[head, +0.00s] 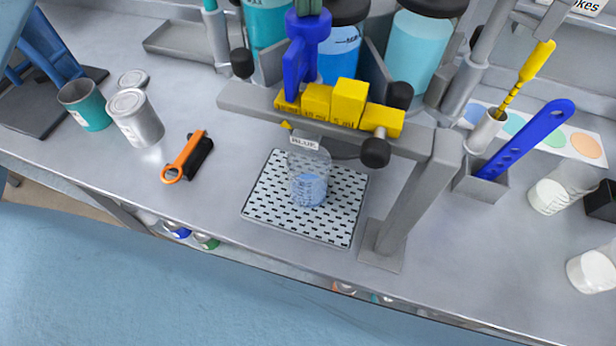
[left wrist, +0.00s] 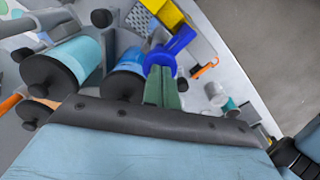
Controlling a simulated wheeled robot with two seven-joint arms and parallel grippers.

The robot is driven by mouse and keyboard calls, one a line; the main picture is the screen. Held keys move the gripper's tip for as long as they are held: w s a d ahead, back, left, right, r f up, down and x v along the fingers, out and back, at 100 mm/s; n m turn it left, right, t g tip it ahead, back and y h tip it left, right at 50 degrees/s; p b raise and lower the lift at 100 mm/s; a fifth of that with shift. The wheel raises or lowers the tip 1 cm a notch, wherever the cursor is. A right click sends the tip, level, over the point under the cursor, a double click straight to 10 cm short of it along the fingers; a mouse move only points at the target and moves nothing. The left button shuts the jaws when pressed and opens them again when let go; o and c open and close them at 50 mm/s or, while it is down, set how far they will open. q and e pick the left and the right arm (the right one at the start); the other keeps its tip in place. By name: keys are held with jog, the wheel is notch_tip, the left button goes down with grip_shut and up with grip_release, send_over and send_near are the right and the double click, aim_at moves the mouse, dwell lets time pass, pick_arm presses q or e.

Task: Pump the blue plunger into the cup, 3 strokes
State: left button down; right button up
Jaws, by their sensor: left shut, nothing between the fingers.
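The blue plunger (head: 308,32) stands upright at the grey rail, with a round blue head on top. It also shows in the left wrist view (left wrist: 181,40). The clear cup (head: 309,168) stands below on a perforated drip tray (head: 340,222) and holds some blue liquid. My left gripper (head: 308,8) is shut and empty, its green fingers pointing down at the plunger head. In the left wrist view the fingers (left wrist: 163,88) overlap the round blue head; I cannot tell whether they touch it. My right gripper is not in view.
Yellow stepped blocks (head: 348,102) sit on the grey rail (head: 260,100) beside the plunger. Drums, including a light teal one (head: 418,45), stand behind. A blue perforated paddle (head: 525,140) stands right.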

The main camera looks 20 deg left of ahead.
pick_arm(q)
jog(key=shift+r+p, duration=2.65)
jog(key=shift+r, duration=0.35)
notch_tip(320, 180, up, 6)
jog(key=p, duration=0.5)
